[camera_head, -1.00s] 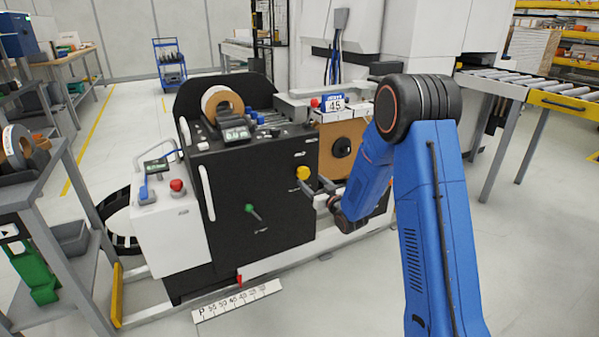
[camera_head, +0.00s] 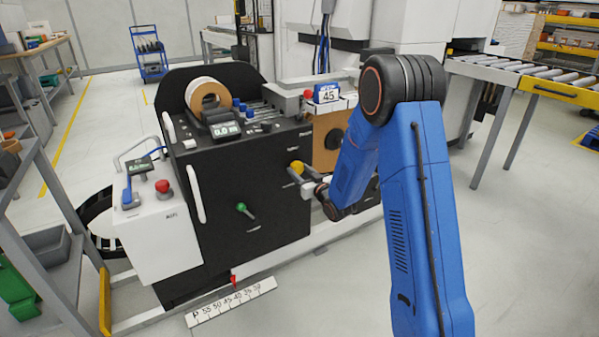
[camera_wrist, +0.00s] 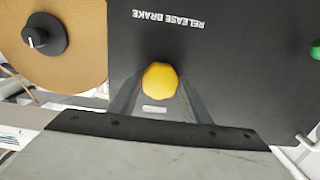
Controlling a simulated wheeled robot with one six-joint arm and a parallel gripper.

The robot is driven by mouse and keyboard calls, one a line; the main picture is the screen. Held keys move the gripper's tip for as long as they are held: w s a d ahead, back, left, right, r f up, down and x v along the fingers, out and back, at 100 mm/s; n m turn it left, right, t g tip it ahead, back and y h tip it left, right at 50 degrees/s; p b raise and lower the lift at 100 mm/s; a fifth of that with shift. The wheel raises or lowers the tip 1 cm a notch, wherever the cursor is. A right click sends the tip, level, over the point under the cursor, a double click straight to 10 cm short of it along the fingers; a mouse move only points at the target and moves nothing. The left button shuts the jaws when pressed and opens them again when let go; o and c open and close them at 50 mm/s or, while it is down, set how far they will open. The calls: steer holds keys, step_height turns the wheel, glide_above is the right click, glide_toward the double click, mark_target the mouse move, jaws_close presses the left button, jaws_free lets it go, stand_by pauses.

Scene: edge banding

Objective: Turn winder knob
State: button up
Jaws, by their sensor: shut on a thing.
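The yellow knob (camera_head: 296,168) sticks out from the front of the black machine cabinet (camera_head: 215,190). In the wrist view the yellow knob (camera_wrist: 160,80) sits between my fingertips, below a label reading RELEASE BRAKE upside down. My gripper (camera_wrist: 160,88) is shut on this knob, one finger on each side. In the head view my gripper (camera_head: 299,174) reaches the knob from the right. A black knob with a white mark (camera_wrist: 44,35) sits on a brown disc in the wrist view. I cannot tell how far the yellow knob is turned.
A green-handled lever (camera_head: 242,208) is on the cabinet front, left of and below the yellow knob. A white control box with a red button (camera_head: 163,187) stands at the left. A roller conveyor (camera_head: 520,72) is at the right. Open floor lies in front.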

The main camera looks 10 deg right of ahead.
steer(key=shift+n, duration=3.5)
steer(key=o, duration=1)
steer(key=shift+o, duration=0.2)
steer(key=shift+s, duration=0.1)
